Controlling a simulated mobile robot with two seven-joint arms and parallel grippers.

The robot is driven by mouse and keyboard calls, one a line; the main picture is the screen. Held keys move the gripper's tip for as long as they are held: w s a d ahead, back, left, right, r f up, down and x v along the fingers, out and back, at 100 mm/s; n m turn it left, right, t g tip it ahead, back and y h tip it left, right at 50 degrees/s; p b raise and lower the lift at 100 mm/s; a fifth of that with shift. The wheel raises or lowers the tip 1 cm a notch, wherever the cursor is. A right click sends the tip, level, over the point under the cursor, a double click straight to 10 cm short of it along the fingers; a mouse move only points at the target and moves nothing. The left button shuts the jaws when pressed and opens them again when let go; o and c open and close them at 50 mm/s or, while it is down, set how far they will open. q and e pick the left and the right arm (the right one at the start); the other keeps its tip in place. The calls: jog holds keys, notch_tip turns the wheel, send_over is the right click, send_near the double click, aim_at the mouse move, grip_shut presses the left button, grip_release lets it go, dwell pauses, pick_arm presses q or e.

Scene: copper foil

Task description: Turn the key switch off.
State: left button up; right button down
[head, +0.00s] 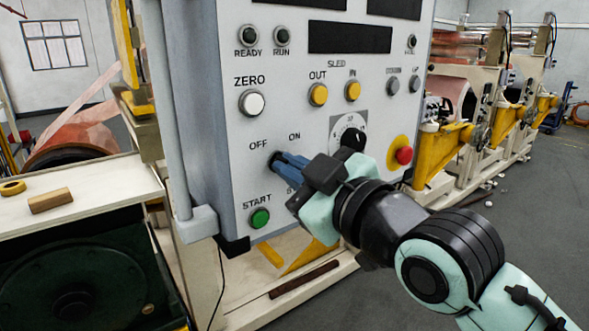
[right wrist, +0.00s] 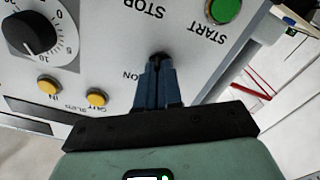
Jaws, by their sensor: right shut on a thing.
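The key switch (head: 275,157) is on the grey control panel (head: 225,128), below the OFF and ON labels and above the green START button (head: 260,217). Little of it shows; which label it points to cannot be told. My right gripper (head: 285,163) reaches it from the right with its blue fingers shut on it. In the right wrist view the fingers (right wrist: 157,72) close around the black key switch (right wrist: 158,58), with the panel upside down. My left gripper is not in view.
A black dial (head: 351,140) and a red stop button (head: 404,155) on yellow are right of the key switch. A white ZERO button (head: 252,103) is above it. A bench (head: 90,190) with a wooden block (head: 51,202) stands at left.

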jog(key=c, duration=1.3)
grip_release()
jog(key=shift+w, duration=0.15)
pick_arm(q)
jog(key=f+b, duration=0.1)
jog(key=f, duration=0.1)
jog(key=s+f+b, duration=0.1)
jog(key=b, duration=0.1)
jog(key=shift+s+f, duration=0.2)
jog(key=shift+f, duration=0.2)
pick_arm(e)
jog(key=v, duration=1.3)
jog(key=shift+d, duration=0.1)
